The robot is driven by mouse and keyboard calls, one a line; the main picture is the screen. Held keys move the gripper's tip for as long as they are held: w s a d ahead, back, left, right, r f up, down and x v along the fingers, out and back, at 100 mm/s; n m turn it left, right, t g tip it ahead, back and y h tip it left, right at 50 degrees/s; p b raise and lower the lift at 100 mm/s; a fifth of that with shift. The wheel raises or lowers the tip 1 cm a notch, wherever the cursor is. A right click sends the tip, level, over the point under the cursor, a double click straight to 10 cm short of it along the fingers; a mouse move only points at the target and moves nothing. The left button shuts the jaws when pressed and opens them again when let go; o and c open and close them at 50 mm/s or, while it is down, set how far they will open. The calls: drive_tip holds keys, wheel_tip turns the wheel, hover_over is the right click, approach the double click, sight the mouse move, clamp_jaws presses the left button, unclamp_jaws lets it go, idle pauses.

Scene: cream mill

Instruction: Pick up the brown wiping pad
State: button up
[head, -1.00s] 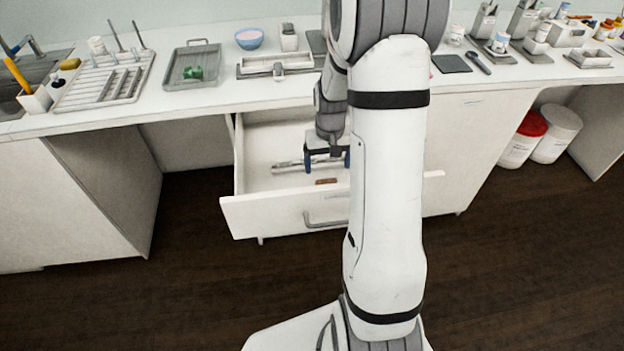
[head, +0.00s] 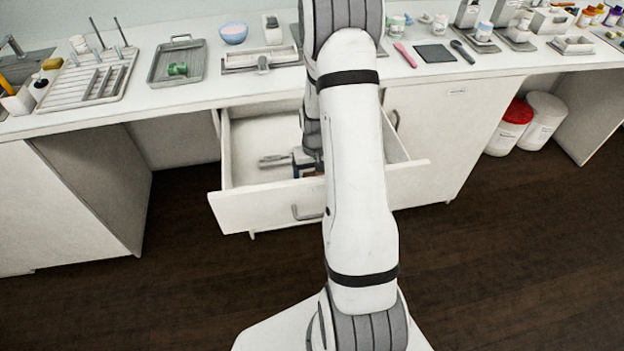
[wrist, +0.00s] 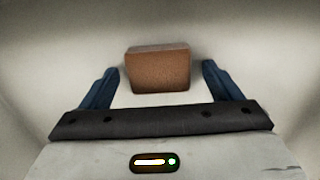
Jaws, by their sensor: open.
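The brown wiping pad (wrist: 159,70) is a small block on the pale floor of the open drawer (head: 260,207). In the wrist view it lies between the two blue fingers of my gripper (wrist: 160,82), with a gap on each side. My gripper is open and holds nothing. In the head view my gripper (head: 308,172) is low inside the drawer, mostly hidden by my arm. The pad is hard to make out there.
The drawer's walls and front surround my gripper. Above, the counter holds a grey tray (head: 157,80) with a green item, a blue bowl (head: 233,33) and a dark square mat (head: 435,53).

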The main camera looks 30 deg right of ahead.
drive_tip(key=c, duration=1.1)
drive_tip(key=shift+o, duration=0.2)
drive_tip(key=shift+r, duration=0.1)
wheel_tip(320, 180, up, 10)
